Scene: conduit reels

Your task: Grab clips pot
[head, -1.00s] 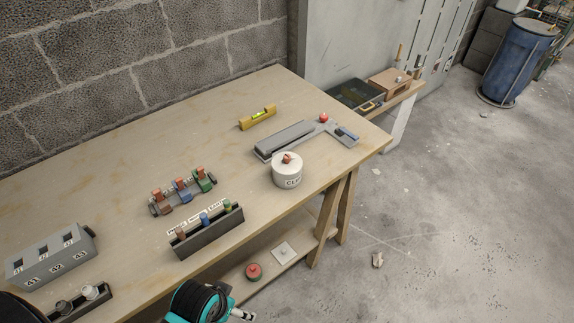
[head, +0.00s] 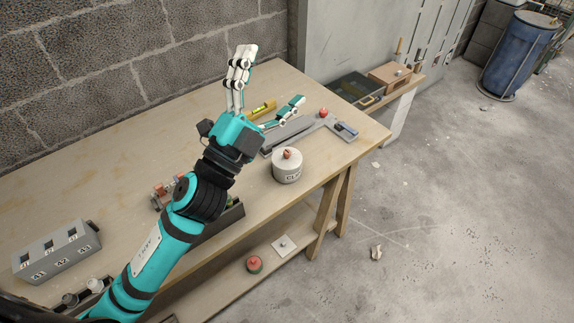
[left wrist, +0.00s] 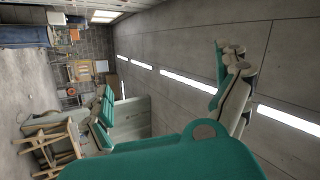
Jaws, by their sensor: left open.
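The clips pot (head: 287,169) is a round, pale pot with dark lettering and a reddish-brown knob on its lid. It stands upright near the workbench's front right edge in the head view. My left gripper (head: 270,90) is open and empty, raised over the bench to the upper left of the pot, its fingers spread wide. It does not touch the pot. In the left wrist view the open fingers (left wrist: 170,95) show against the ceiling and room, and the pot cannot be made out there. My right gripper is not in view.
The wooden workbench (head: 115,150) carries a yellow level (head: 264,108), a grey tray (head: 341,132) behind the pot, a dark rack partly hidden by my arm, and a grey labelled box (head: 57,251). A red-topped item (head: 254,264) lies on the lower shelf.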

